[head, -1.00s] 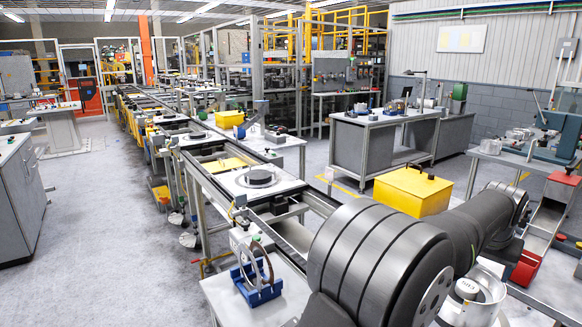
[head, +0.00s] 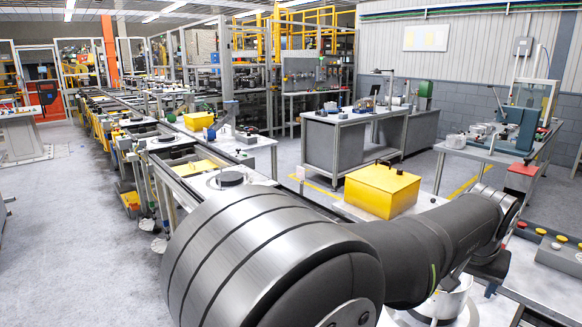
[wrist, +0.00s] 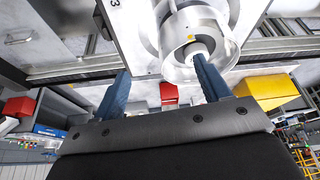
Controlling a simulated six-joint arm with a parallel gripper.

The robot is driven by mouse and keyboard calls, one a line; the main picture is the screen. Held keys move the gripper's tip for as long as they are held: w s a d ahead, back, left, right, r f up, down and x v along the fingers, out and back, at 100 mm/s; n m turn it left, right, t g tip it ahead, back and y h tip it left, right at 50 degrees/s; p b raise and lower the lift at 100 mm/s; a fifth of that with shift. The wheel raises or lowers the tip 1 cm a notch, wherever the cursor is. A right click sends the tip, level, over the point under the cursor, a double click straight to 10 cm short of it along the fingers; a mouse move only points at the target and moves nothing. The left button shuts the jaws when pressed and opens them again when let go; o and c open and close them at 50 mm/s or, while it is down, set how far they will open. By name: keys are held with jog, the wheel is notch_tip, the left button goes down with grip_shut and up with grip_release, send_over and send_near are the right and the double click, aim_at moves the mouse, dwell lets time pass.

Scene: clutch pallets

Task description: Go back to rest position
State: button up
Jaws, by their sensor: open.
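My gripper (wrist: 160,88) shows in the wrist view as two blue fingers set wide apart on a dark mount. The fingers are open and nothing is held between them. Past the right finger is a shiny round metal housing (wrist: 178,62) with a pale centre; I cannot tell whether it is mine. In the head view my dark arm fills the lower middle and stretches to the right. The gripper itself does not show there.
A yellow box (head: 380,192) stands beyond my arm. A conveyor line (head: 150,142) runs away at left, with a dark disc (head: 230,179) on a pallet. A grey workbench (head: 333,150) stands behind. A button panel (head: 562,256) is at right. Floor at left is clear.

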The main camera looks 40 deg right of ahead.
jog(key=w+a+f, duration=0.1)
jog(key=a+f, duration=0.3)
jog(key=a, duration=0.5)
jog(key=w+a+f, duration=0.2)
jog(key=a+f, duration=0.3)
jog(key=a, duration=0.5)
jog(key=shift+w+f, duration=0.15)
jog(key=shift+f, duration=0.1)
jog(key=shift+o, duration=0.4)
jog(key=o, duration=0.6)
jog(key=w+a+r+m+y, duration=0.2)
jog(key=w+a+r+y, duration=0.2)
jog(key=w+a+r, duration=1.25)
notch_tip(320, 180, down, 11)
jog(key=w, duration=0.3)
jog(key=shift+a+g, duration=0.3)
